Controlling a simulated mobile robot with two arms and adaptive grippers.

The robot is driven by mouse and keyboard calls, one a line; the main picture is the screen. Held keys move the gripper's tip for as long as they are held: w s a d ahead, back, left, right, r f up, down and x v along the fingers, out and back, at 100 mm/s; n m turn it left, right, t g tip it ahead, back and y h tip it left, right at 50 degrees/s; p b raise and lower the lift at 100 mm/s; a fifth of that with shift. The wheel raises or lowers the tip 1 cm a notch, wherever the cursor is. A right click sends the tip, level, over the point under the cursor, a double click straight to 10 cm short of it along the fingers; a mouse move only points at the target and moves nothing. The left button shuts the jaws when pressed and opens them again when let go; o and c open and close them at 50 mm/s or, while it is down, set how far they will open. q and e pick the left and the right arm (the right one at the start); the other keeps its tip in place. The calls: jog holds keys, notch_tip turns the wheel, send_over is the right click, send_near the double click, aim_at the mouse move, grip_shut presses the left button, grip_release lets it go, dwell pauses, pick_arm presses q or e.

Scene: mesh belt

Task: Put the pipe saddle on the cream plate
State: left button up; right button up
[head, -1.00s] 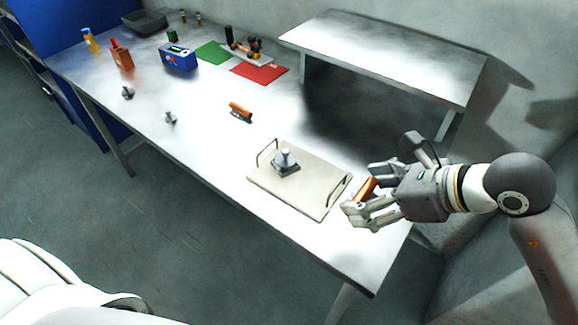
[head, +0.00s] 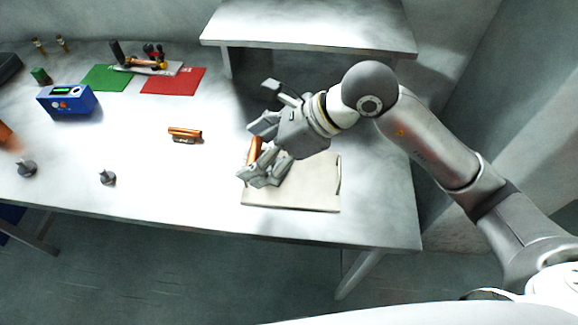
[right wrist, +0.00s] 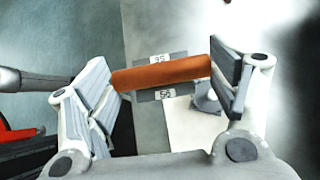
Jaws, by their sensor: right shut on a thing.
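The pipe saddle, an orange rounded piece with a grey labelled base, is held in my right gripper (head: 258,152). It shows in the right wrist view (right wrist: 160,74), spanning between the two fingers, and partly in the head view (head: 254,149). The cream plate (head: 315,190) lies on the table below and right of the gripper, its left part hidden by the hand. It also shows in the right wrist view (right wrist: 185,132), beneath the saddle. A grey fitting (right wrist: 207,98) stands on it there. My left gripper is not in view.
A similar orange piece (head: 185,132) lies left on the table. Two grey fittings (head: 107,178) (head: 27,168) stand near the front edge. Behind are a blue box (head: 68,101), green mat (head: 108,77) and red mat (head: 172,82). A raised shelf (head: 310,28) stands at the back.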

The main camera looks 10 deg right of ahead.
jog(key=w+d+f+p, duration=0.1)
jog(key=d+f, duration=0.1)
jog(key=d, duration=0.1)
jog(key=d+f+p, duration=0.1)
jog(key=d+f, duration=0.2)
jog(key=d, duration=0.1)
jog(key=w+d+f, duration=0.1)
jog(key=d+f, duration=0.1)
jog(key=d, duration=0.2)
jog(key=shift+w+d+f+p, duration=0.1)
jog(key=shift+w+f+p, duration=0.25)
jog(key=shift+p, duration=0.05)
jog(key=shift+d+f, duration=0.15)
jog(key=shift+f, duration=0.05)
jog(key=f, duration=0.2)
jog(key=d+f, duration=0.1)
jog(key=shift+w+f+p, duration=0.15)
jog(key=shift+f+p, duration=0.2)
jog(key=shift+f, duration=0.45)
jog(key=o, duration=1.1)
jog(key=shift+r, duration=0.1)
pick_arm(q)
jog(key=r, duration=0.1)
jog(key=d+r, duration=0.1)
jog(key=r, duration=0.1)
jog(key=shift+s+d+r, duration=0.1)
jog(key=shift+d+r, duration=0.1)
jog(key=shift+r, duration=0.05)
